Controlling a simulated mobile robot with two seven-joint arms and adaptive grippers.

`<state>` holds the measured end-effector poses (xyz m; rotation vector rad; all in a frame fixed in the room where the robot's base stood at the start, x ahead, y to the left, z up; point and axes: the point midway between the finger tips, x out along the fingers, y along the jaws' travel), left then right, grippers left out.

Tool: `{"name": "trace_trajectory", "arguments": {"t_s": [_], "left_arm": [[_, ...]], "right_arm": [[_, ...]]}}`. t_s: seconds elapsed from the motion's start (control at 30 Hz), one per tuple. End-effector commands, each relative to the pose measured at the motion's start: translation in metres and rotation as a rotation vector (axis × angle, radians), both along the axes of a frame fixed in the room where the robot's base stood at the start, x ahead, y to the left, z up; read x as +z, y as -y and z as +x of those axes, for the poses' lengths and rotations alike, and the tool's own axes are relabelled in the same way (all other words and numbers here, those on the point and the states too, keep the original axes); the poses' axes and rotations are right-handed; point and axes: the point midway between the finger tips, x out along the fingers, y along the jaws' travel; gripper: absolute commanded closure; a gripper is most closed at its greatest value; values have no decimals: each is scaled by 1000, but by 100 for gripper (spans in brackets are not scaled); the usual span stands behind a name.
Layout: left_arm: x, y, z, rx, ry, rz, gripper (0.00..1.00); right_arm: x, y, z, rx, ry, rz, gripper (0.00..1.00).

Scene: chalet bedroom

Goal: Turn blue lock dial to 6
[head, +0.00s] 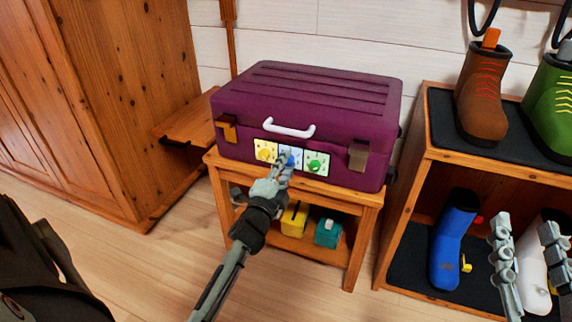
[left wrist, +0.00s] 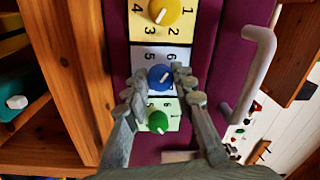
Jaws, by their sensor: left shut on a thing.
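The purple suitcase (head: 310,95) stands on a small wooden bench, with yellow, blue and green dials on its front. My left gripper (head: 284,167) is at the middle dial, its fingers shut on either side of the blue lock dial (left wrist: 160,77). In the left wrist view a 6 and a 5 show on the blue dial's panel; the white mark on the dial slants, and I cannot tell which number it points at. The yellow dial (left wrist: 164,11) and green dial (left wrist: 157,121) are clear of the fingers. My right gripper (head: 528,262) is open and empty at the lower right.
The suitcase's white handle (head: 289,129) is just above the dials. Yellow and teal items lie on the bench's lower shelf (head: 290,242). A wooden shoe rack (head: 427,158) with boots is at right, behind my right gripper. A wooden wardrobe (head: 120,90) is at left.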

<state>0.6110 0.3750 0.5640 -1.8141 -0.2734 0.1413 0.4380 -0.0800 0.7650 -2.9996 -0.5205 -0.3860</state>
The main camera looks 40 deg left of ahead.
Motion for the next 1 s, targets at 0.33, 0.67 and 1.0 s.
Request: {"name": "trace_trajectory", "arguments": {"t_s": [0.33,0.67,1.0], "left_arm": [[0,0,0,1,-1,0,58],[0,0,-1,1,0,-1,54],[-3,12,-49,1,-2,-2,54]], "right_arm": [[0,0,0,0,0,0,60],[-1,-1,0,1,0,1,60],[0,0,0,0,0,1,60]]}}
